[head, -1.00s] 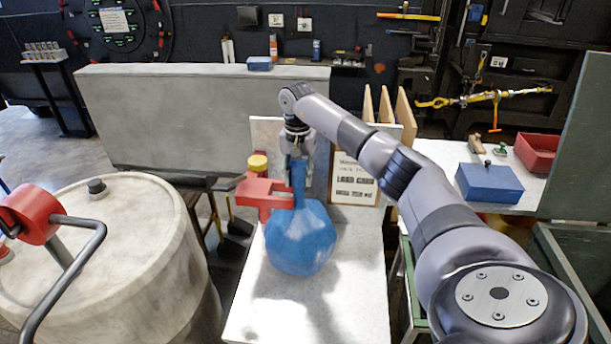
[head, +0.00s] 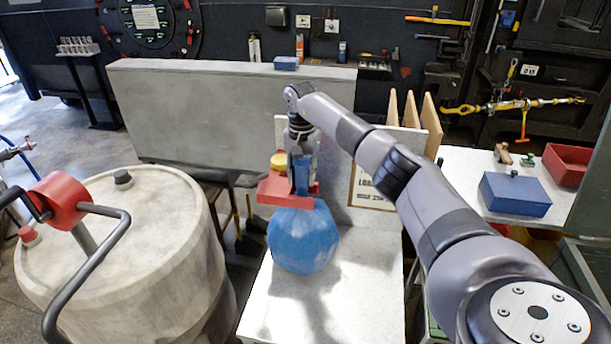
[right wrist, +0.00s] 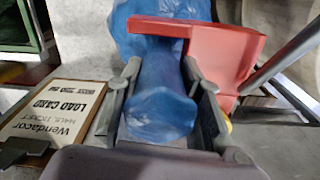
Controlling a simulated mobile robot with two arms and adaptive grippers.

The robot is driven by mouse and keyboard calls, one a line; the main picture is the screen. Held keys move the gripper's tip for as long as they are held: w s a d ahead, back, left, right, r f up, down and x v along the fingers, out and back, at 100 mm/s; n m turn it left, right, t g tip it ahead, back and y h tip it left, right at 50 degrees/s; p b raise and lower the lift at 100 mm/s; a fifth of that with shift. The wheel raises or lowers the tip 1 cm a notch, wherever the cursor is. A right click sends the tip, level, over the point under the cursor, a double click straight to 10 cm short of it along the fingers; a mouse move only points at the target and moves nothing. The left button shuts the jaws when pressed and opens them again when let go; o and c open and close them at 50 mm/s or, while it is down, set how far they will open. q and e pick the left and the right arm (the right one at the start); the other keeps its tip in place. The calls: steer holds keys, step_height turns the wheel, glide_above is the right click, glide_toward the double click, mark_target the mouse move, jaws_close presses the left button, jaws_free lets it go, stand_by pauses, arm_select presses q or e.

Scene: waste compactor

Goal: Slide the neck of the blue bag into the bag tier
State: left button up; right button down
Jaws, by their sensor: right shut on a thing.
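The blue bag (head: 303,240) has a round body low over the pale tabletop (head: 360,290), its neck pointing up. My right gripper (head: 300,180) is shut on the neck, and its fingers flank the neck (right wrist: 160,75) in the right wrist view. The red bag tier (head: 275,190) has a yellow cap and stands at the neck; red shows on both sides of the gripper. In the right wrist view, a red arm of the tier (right wrist: 228,55) crosses in front of the bag's body, close to the neck. Whether the neck is inside the slot is unclear. My left gripper is out of view.
A framed load card (head: 367,190) stands right of the gripper, against an upright panel. A large drum (head: 130,240) with a red-hubbed black handle (head: 90,265) is at left. A blue box (head: 515,194) and a red tray (head: 567,165) lie on the right bench.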

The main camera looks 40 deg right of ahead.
mark_target(302, 161)
steer(key=shift+s+a+f, duration=0.1)
steer(key=shift+f, duration=0.1)
stand_by(0.9)
steer(key=c, duration=1)
jaws_free()
steer(key=shift+c, duration=0.2)
steer(key=o, duration=0.6)
steer(key=shift+r, duration=0.1)
steer(key=shift+r+p, duration=1.8)
steer(key=shift+r, duration=2.1)
